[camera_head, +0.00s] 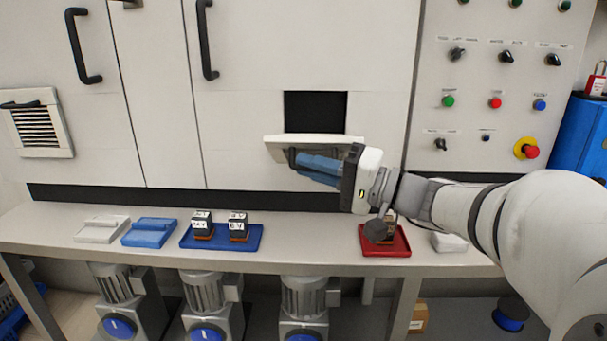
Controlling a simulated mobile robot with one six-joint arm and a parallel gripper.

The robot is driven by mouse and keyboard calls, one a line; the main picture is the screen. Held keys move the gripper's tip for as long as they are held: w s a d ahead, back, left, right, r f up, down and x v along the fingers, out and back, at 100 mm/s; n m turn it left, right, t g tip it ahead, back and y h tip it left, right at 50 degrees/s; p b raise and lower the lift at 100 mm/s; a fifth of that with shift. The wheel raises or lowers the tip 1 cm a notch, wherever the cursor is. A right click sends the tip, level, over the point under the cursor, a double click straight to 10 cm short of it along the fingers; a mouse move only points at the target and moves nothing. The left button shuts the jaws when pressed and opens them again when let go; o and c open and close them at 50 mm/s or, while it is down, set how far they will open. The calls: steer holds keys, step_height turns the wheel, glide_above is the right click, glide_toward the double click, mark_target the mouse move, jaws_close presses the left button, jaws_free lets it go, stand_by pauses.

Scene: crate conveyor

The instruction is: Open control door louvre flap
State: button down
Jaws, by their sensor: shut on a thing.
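The louvre flap (304,139) of the control door is swung out and seen nearly edge-on, below a dark rectangular opening (315,112) in the white door (260,150). My gripper (298,160) reaches in from the right with its blue fingers at the flap. It is shut on the flap's dark handle, which is mostly hidden by the fingers. The flap's front face is turned downward and largely hidden.
A bench (310,243) below carries a blue tray (222,246) with two small blocks, a red tray (400,243), and white and blue pieces at the left. Another louvre flap (38,122) sits closed at the far left. A control panel (500,75) with knobs is at the right.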

stand_by(0.4)
steer(key=c, duration=1.5)
jaws_free()
steer(key=p+v, duration=0.1)
steer(key=v, duration=0.6)
steer(key=shift+d+p, duration=0.3)
steer(key=shift+s+f, duration=0.15)
steer(key=b+v, duration=0.2)
steer(key=v, duration=0.7)
steer(key=shift+f, duration=0.25)
